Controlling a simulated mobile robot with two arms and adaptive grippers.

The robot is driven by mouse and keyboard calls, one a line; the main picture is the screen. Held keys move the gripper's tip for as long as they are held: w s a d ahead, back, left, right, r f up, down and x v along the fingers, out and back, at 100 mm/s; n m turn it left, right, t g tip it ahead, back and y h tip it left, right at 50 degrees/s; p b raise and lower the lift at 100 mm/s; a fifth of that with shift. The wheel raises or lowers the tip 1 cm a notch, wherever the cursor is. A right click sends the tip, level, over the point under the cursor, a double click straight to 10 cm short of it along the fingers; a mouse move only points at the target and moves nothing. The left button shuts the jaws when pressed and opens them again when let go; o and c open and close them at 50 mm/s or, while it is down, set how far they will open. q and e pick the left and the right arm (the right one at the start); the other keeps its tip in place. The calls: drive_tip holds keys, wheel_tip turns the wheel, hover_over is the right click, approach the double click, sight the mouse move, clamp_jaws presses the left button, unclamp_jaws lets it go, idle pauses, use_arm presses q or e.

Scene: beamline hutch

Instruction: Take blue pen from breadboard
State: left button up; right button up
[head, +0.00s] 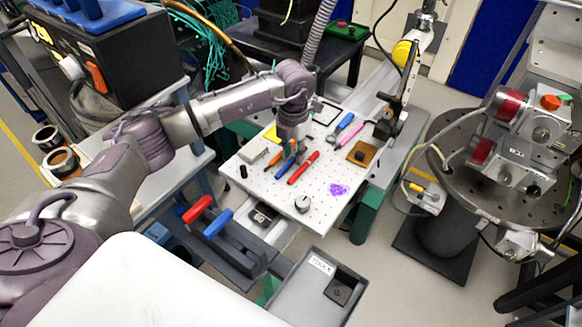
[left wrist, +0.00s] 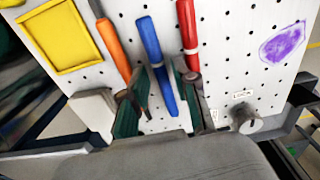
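The blue pen (left wrist: 152,45) lies on the white perforated breadboard (left wrist: 220,70), with an orange tool (left wrist: 113,48) to its left and a red pen (left wrist: 188,25) to its right. My left gripper (left wrist: 160,82) is open, one finger on each side of the blue pen's lower part; contact is not clear. In the head view, my left gripper (head: 289,150) is low over the breadboard (head: 270,195), partly hiding the pen. The blue pen (head: 284,166) shows between the orange tool (head: 272,157) and the red pen (head: 303,168). My right gripper is not in view.
The breadboard also holds a pink tool (head: 350,133), a blue-handled tool (head: 345,121), a brown square plate (head: 362,153), a pale block (head: 253,150) and a round knob (head: 302,204). A grey bin (head: 290,295) sits in front.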

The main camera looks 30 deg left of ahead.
use_arm(q)
drive_tip(key=shift+f, duration=0.55)
drive_tip(key=shift+r, duration=0.1)
clamp_jaws()
drive_tip(key=shift+r, duration=0.1)
